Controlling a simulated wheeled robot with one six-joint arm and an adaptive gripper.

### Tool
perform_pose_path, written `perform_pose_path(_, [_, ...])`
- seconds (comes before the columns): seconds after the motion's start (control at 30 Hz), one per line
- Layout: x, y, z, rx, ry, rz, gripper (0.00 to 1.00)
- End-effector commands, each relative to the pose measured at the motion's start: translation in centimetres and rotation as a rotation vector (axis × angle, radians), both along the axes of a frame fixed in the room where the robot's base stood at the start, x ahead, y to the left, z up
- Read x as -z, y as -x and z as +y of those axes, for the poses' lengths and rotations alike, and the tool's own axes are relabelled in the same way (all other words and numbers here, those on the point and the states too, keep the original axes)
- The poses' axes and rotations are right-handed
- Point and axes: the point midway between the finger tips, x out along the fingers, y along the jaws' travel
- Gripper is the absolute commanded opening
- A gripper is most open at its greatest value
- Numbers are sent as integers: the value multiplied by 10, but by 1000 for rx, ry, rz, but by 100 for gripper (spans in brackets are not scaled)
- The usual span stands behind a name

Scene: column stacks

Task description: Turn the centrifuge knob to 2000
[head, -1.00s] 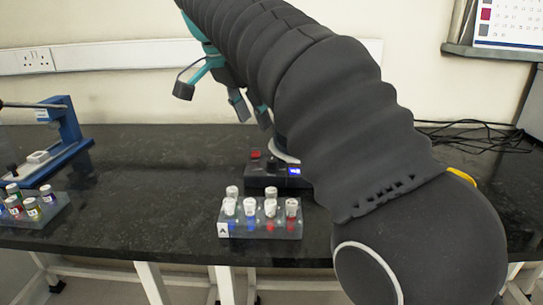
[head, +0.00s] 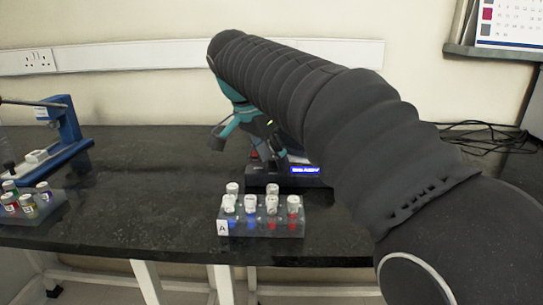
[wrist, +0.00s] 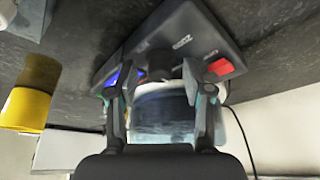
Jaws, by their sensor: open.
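The centrifuge (head: 262,184) is a black unit on the dark bench, largely hidden behind my arm. Its blue lit display (head: 305,170) shows at the right of its front, too small to read. My gripper (head: 265,155) points down at the centrifuge. In the wrist view, my open gripper (wrist: 162,92) has one finger on each side of a pale, glassy round part (wrist: 163,108). Beyond it lie the black panel, the red switch (wrist: 221,67) and part of the blue display (wrist: 122,76). A dark stub, possibly the knob (wrist: 157,62), shows between the fingers; contact cannot be told.
A clear rack (head: 290,229) marked A with several white-capped tubes stands just in front of the centrifuge. A blue device (head: 70,130) and another tube rack (head: 55,208) are at the left. Bench between them is clear. Cables (head: 490,140) lie at the right.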

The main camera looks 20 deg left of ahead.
Motion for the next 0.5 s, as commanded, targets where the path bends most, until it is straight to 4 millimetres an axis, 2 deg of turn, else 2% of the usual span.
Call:
perform_pose_path(0.1, [0, 0, 0, 0, 0, 0, 48])
perform_pose_path(0.3, [0, 0, 0, 0, 0, 0, 0])
perform_pose_path(0.5, [0, 0, 0, -3, 0, 0, 0])
